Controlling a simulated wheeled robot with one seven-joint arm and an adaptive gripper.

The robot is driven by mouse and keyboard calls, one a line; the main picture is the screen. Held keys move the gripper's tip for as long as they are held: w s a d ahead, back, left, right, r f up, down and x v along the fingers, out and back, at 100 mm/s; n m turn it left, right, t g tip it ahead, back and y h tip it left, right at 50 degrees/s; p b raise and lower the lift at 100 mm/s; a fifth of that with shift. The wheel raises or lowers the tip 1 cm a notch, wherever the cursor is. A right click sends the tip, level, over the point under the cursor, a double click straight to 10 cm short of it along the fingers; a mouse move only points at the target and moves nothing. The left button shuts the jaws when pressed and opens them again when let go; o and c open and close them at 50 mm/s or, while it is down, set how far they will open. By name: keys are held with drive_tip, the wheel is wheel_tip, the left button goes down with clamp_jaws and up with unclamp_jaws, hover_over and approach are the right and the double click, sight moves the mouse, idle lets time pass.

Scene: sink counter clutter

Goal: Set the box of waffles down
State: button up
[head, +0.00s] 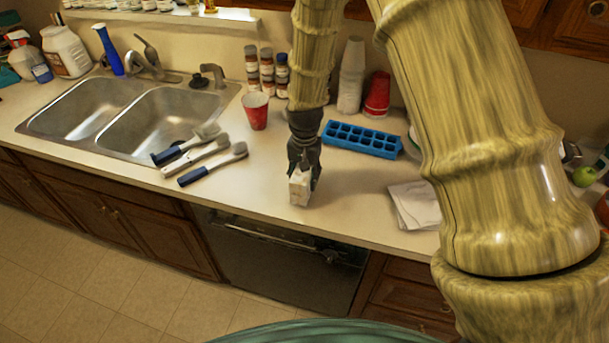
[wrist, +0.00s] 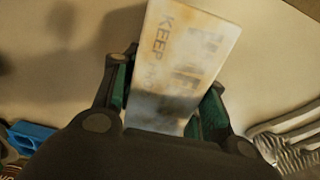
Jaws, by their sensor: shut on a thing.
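The box of waffles (head: 299,188) is a small, pale box, upright at the front part of the counter in the head view. In the wrist view the box (wrist: 187,60) shows worn printing, with the word "KEEP" readable. My gripper (head: 304,172) points down over the box and is shut on it, with a finger on each side in the wrist view (wrist: 165,105). The box's lower end is at or just above the counter (head: 345,205); I cannot tell if it touches. The gripper fingers hide part of its sides.
Several brushes (head: 212,172) lie left of the box, by the double sink (head: 130,115). A red cup (head: 256,110) and a blue ice tray (head: 361,139) stand behind. White napkins (head: 415,205) lie to the right. The counter around the box is clear.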

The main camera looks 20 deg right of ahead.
drive_tip(key=shift+f, duration=0.4)
drive_tip(key=shift+f, duration=0.15)
drive_tip(key=o, duration=1.2)
drive_tip(key=shift+o, duration=0.2)
drive_tip(key=shift+r, duration=0.2)
drive_tip(key=shift+r+b, duration=2.2)
drive_tip(key=shift+r, duration=3.75)
